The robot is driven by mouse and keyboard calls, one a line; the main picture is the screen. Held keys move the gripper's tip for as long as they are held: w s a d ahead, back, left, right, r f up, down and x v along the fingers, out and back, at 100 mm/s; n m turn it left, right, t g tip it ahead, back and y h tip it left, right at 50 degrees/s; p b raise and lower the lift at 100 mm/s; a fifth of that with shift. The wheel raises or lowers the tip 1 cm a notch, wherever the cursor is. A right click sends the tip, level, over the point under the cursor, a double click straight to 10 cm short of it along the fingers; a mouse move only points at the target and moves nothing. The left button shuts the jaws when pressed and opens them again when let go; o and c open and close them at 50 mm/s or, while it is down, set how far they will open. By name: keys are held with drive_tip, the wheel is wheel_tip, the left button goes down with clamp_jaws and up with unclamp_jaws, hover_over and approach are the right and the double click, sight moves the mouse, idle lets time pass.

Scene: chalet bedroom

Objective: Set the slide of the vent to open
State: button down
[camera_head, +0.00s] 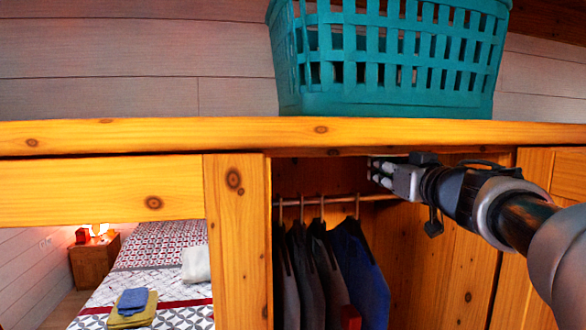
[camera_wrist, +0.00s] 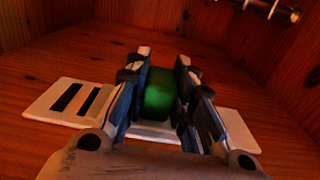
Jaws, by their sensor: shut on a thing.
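In the wrist view, the vent (camera_wrist: 45,105) is a white plate on the wooden inside of the wardrobe. Dark slots show on its left part. A green knob (camera_wrist: 159,95), apparently the slide's grip, stands at the plate's middle. My gripper (camera_wrist: 164,56) has one finger on each side of the knob and is shut on it. The gripper's body and fingers hide much of the plate's middle and right. In the head view, my gripper (camera_head: 383,174) reaches into the upper part of the wardrobe; I cannot make out the vent there.
The wardrobe (camera_head: 237,240) frames my arm, with its top board just above. Clothes (camera_head: 358,270) hang from a rail (camera_head: 290,202) below and left of my gripper. A teal basket (camera_head: 390,92) stands on top. A bed (camera_head: 155,245) with folded cloths shows at left.

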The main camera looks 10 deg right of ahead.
drive_tip(key=a+p, duration=0.2)
drive_tip(key=a, duration=0.2)
drive_tip(key=shift+a, duration=0.4)
drive_tip(key=c, duration=1.4)
unclamp_jaws()
drive_tip(key=shift+s+a, duration=0.1)
drive_tip(key=shift+a, duration=0.2)
drive_tip(key=shift+o, duration=0.2)
drive_tip(key=shift+d, duration=0.15)
